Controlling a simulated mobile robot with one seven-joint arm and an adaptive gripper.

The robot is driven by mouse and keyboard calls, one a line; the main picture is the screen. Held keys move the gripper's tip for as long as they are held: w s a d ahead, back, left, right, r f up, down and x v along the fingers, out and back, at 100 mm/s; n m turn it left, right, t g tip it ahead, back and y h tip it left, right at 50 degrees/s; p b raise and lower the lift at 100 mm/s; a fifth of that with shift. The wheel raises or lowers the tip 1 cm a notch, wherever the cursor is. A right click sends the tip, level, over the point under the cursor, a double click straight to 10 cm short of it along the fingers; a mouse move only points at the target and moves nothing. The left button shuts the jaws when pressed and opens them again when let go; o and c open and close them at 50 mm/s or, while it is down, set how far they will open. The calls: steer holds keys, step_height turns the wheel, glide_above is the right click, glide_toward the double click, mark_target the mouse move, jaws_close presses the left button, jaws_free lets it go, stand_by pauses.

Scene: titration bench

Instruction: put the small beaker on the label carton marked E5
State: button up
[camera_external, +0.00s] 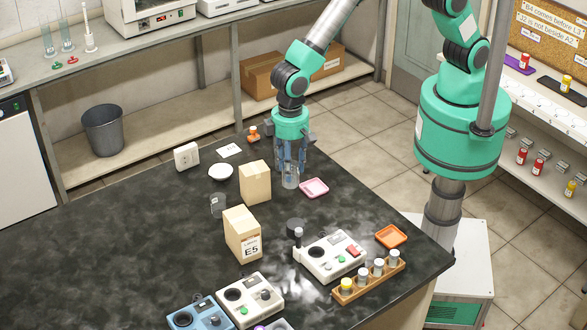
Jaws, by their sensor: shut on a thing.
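The small beaker (290,182), a clear glass vessel, is between the fingers of my gripper (290,167), which points down and is shut on it. I cannot tell whether its base touches the dark bench top. The label carton marked E5 (238,226) is a tan box standing upright, nearer the camera and to the left of my gripper. Its white E5 label faces the camera, and its top looks bare. A second tan carton (255,183) stands between them, just left of my gripper, with no readable label in this view.
A pink tray (314,187) lies just right of the beaker. A dark glass vessel (218,206) stands left of the cartons. A white dish (220,172) lies behind. A white stirrer unit (330,257) and a vial rack (369,280) stand at front right. The left bench is clear.

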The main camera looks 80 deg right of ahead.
steer(key=shift+w+a+p, duration=0.25)
steer(key=shift+w+p, duration=0.05)
steer(key=shift+p, duration=0.8)
steer(key=shift+w+a, duration=0.1)
steer(key=shift+a, duration=0.05)
steer(key=p, duration=0.3)
glide_above(241, 219)
steer(key=shift+f, duration=0.8)
steer(key=shift+f, duration=0.1)
steer(key=shift+f+p, duration=0.3)
steer(key=shift+f, duration=1.35)
steer(key=shift+f, duration=0.15)
steer(key=o, duration=1.3)
steer(key=shift+c, duration=0.2)
